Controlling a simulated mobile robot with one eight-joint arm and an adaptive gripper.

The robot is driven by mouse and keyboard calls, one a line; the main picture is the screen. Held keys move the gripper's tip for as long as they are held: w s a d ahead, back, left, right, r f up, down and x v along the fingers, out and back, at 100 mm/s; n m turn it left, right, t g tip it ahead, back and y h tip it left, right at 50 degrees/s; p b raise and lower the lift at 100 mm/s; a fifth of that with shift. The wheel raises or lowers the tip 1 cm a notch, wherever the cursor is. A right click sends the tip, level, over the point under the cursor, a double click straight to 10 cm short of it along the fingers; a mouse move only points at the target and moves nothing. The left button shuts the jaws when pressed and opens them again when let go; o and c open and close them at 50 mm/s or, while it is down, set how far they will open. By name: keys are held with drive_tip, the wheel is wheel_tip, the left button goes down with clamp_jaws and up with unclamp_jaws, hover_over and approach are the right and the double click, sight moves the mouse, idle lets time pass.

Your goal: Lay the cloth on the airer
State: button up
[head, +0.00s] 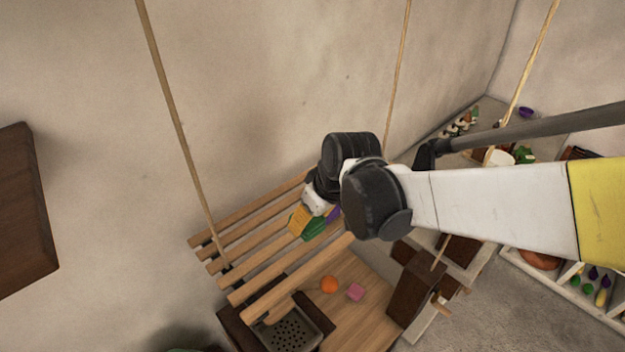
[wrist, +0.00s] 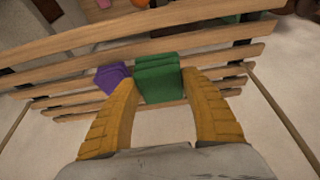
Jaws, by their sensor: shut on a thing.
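The airer (head: 232,251) is a rack of pale wooden slats hung on ropes. In the wrist view its slats (wrist: 215,37) cross the picture. My gripper (head: 304,225) is over the slats, its orange fingers shut on a folded green cloth (head: 316,229). In the wrist view the green cloth (wrist: 158,80) sits between the fingertips (wrist: 160,82), over the slats; I cannot tell whether it touches them. A folded purple cloth (wrist: 113,76) is at the slats just left of the green one. In the head view the purple cloth (head: 333,213) is partly hidden by my gripper.
Ropes (head: 178,120) rise from the airer along the plaster wall. Below is a wooden worktop (head: 349,318) with an orange ball-like item (head: 329,284), a pink block (head: 355,292) and a dark perforated basin (head: 287,334). Produce trays (head: 585,285) stand at the right.

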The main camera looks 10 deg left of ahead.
sight(300, 248)
drive_tip(key=shift+s+a+f, duration=0.3)
drive_tip(key=shift+a+f, duration=0.15)
drive_tip(key=shift+a, duration=0.15)
drive_tip(key=shift+s+a+f, duration=0.3)
drive_tip(key=shift+a+f, duration=0.15)
drive_tip(key=shift+a, duration=0.15)
wheel_tip(300, 248, down, 4)
drive_tip(key=shift+w+r, duration=0.1)
drive_tip(key=shift+w, duration=0.05)
drive_tip(key=shift+f+b, duration=0.2)
drive_tip(key=shift+b, duration=0.15)
drive_tip(key=o, duration=1.2)
drive_tip(key=shift+r, duration=0.15)
